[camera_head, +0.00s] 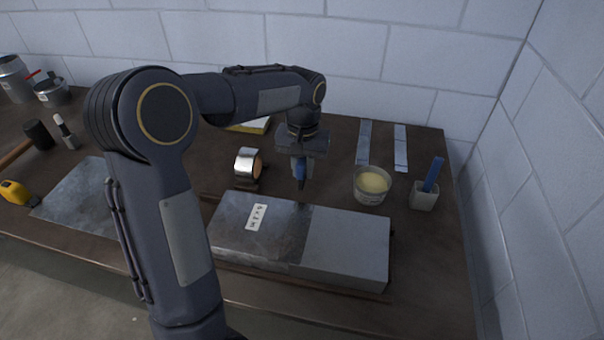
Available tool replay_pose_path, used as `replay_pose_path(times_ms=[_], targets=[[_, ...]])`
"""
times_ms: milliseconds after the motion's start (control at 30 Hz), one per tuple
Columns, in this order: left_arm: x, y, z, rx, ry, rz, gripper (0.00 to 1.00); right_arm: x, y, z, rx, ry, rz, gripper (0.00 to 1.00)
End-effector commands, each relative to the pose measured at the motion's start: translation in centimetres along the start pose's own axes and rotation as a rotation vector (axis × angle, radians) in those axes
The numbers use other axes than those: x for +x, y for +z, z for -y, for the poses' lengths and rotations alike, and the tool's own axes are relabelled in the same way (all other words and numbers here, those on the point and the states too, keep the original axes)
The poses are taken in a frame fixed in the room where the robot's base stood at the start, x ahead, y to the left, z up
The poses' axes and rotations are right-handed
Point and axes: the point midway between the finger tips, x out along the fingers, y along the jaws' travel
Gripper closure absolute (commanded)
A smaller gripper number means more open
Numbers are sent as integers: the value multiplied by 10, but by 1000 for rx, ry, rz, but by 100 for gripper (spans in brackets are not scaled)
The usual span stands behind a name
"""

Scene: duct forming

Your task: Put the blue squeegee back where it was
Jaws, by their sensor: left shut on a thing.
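My left gripper (302,158) points down above the back edge of the metal duct (345,245). It is shut on a small blue thing, which looks like the blue squeegee (301,174). The squeegee hangs below the fingers, its lower end dark; the gripper hides its upper part. It is apart from the tub and the cup to the right. My right gripper is not in view.
A tub of pale paste (372,185) and a small cup (424,200) holding a blue-handled tool (433,174) stand at the right. Two pale strips (401,148) lie behind. A silver tape roll (246,163) is left of the gripper. A wall closes the right side.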

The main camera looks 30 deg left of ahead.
Motion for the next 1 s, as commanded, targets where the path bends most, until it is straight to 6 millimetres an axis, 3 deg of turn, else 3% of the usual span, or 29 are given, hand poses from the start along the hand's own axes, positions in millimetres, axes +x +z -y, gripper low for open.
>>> replay_pose_path(times_ms=[133, 400, 633, 833, 1000], targets=[[17, -35, 9, -2, -1, 4, 100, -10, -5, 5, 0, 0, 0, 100], [60, -68, 17, 2, 0, 2, 100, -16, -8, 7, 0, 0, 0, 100], [74, -78, 19, 2, 1, 0, 100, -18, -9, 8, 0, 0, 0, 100], [101, -77, 19, 4, 0, 1, 100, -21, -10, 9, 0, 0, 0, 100], [103, -77, 19, 3, 1, -1, 100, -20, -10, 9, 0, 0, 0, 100]])
